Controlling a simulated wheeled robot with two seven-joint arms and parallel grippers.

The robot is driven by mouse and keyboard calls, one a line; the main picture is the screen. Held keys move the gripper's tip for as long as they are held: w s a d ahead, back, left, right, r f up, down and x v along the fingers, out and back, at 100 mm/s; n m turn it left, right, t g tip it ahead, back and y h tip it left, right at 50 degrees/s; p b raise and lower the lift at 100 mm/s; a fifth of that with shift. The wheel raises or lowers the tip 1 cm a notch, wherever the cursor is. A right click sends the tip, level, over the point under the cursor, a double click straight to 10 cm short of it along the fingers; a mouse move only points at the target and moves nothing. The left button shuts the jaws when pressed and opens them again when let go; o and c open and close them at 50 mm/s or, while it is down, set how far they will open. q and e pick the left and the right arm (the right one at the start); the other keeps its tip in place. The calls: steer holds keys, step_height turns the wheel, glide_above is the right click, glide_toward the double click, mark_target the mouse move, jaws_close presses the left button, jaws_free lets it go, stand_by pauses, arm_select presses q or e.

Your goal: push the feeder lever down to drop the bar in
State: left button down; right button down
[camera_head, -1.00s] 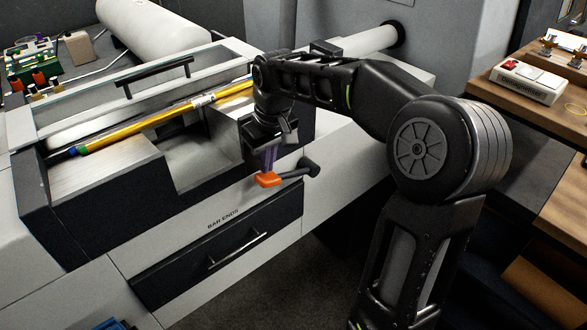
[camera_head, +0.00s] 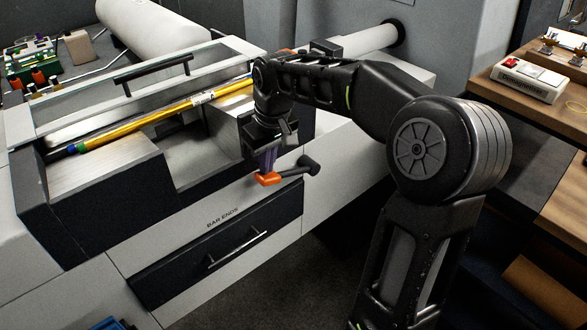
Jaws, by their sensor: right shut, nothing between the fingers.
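The feeder lever has a black arm (camera_head: 294,174) that runs left from its pivot on the machine's front to an orange end (camera_head: 268,179). The lever is close to level, its orange end slightly lower than the pivot. My right gripper (camera_head: 267,169) points down with its purple fingers shut and empty. Its fingertips are right at the top of the orange end; I cannot tell whether they touch it. A yellow bar (camera_head: 140,121) with a green and blue end lies slanted in the feeder behind. My left gripper is not in view.
A drawer (camera_head: 215,255) marked BAR ENDS, with a bar handle, is below and left of the lever. A framed cover (camera_head: 150,75) with a black handle stands behind the yellow bar. A wooden bench (camera_head: 520,100) is at the right. Open floor lies below the lever.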

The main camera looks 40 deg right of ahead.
mark_target(267, 180)
steer(key=shift+f+b, duration=0.3)
steer(key=shift+f, duration=0.35)
steer(key=shift+f+b, duration=0.75)
steer(key=shift+f, duration=0.15)
steer(key=shift+f, duration=0.1)
steer(key=shift+a+f+b, duration=0.15)
steer(key=shift+f+b, duration=0.6)
steer(key=shift+f, duration=0.3)
